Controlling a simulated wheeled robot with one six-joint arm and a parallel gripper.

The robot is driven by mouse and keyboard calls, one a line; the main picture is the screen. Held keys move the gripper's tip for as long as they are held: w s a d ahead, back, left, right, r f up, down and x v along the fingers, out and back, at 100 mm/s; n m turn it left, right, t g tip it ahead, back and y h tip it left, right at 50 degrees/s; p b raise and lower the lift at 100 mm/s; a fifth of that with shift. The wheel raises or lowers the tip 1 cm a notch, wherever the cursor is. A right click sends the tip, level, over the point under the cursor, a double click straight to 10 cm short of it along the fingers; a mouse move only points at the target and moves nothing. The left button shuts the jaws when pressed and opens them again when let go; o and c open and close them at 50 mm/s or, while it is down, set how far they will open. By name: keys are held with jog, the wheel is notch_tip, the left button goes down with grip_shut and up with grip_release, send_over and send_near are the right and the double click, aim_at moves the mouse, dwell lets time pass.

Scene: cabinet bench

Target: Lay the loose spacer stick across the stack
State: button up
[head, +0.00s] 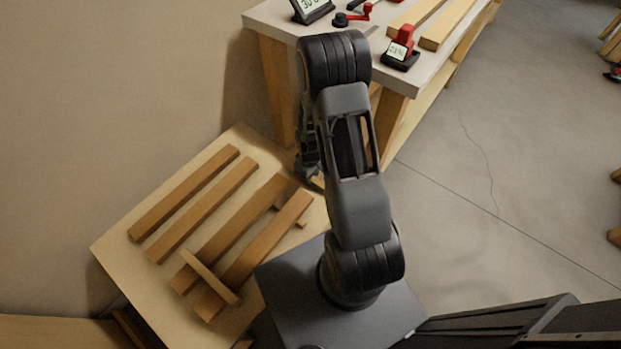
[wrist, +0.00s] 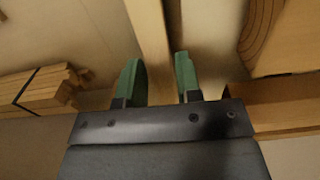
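A short thin stick (head: 209,276) lies crosswise over the near ends of two bars, (head: 229,222) and (head: 268,240), on a low wooden platform. A short piece of wood (head: 302,222) shows under their far ends. I cannot tell which stick is the loose spacer. In the wrist view my gripper (wrist: 160,72) has two green fingers standing apart. A pale wooden strip (wrist: 148,30) runs between them and almost fills the gap; I cannot tell whether it is held or lies behind. In the head view my arm mostly hides the gripper, beyond the platform's far right corner.
Two more bars, (head: 184,193) and (head: 202,209), lie apart on the left of the platform (head: 125,252). A workbench (head: 268,15) stands behind, carrying red-handled tools and wooden strips. A strapped bundle of boards (wrist: 38,90) shows in the wrist view.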

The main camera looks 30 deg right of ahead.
grip_shut()
notch_tip(320, 180, up, 10)
jog(key=p, duration=0.7)
jog(key=shift+p, duration=0.4)
